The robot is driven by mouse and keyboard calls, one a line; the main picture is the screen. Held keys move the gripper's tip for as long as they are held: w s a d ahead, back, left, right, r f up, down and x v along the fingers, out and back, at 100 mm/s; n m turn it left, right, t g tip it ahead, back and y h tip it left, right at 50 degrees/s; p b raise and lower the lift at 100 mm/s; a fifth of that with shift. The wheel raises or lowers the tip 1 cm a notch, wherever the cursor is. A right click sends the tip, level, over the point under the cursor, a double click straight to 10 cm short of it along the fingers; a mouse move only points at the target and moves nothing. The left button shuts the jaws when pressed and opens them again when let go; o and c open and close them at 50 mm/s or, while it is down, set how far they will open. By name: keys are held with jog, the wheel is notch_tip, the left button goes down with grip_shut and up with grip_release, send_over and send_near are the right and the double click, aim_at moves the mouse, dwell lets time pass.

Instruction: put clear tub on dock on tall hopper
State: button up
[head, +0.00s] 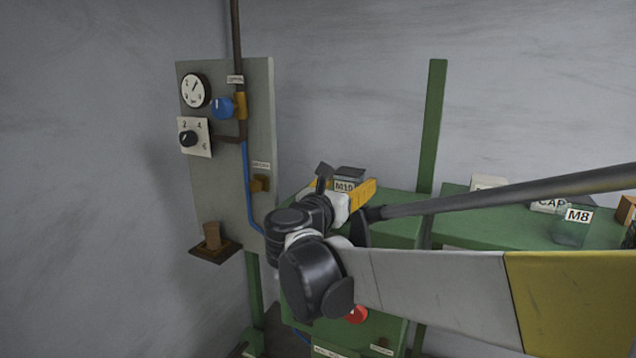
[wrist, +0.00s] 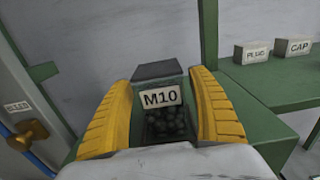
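A clear tub labelled M10 (wrist: 161,123) with dark round pieces in it and a dark grey upper part is between my gripper's yellow fingers. My gripper (wrist: 162,80) has one finger on each side of the tub, very close to its walls. Whether both fingers press on it is not clear. In the head view my gripper (head: 342,190) is over the green stand (head: 398,206), with the M10 tub (head: 346,180) behind it. Another clear tub labelled M8 (head: 571,233) stands on the right green bench. I cannot make out a dock or tall hopper.
A grey panel (head: 225,195) with gauge, knobs and blue pipe stands at the left. A green post (head: 431,125) rises behind the stand. The right bench (head: 500,225) holds boxes labelled PLUG (wrist: 252,53) and CAP (wrist: 293,49). A red button (head: 357,314) is below.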

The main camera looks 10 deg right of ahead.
jog(key=shift+r, duration=0.25)
jog(key=b+v, duration=0.2)
jog(key=v, duration=1)
jog(key=s+d+f+m+g+y, duration=0.3)
jog(key=s+d+f+m+g, duration=0.4)
jog(key=d+f+m, duration=0.6)
jog(key=s+a+f+m+y, duration=0.3)
jog(key=s+f+m, duration=0.2)
jog(key=m, duration=0.3)
jog(key=s+a+f+m+y, duration=0.2)
jog(key=s+f+m+y, duration=0.2)
jog(key=s+f+m, duration=0.2)
jog(key=shift+s+a+f+m+y, duration=0.35)
jog(key=shift+s+m, duration=0.55)
jog(key=shift+s, duration=0.2)
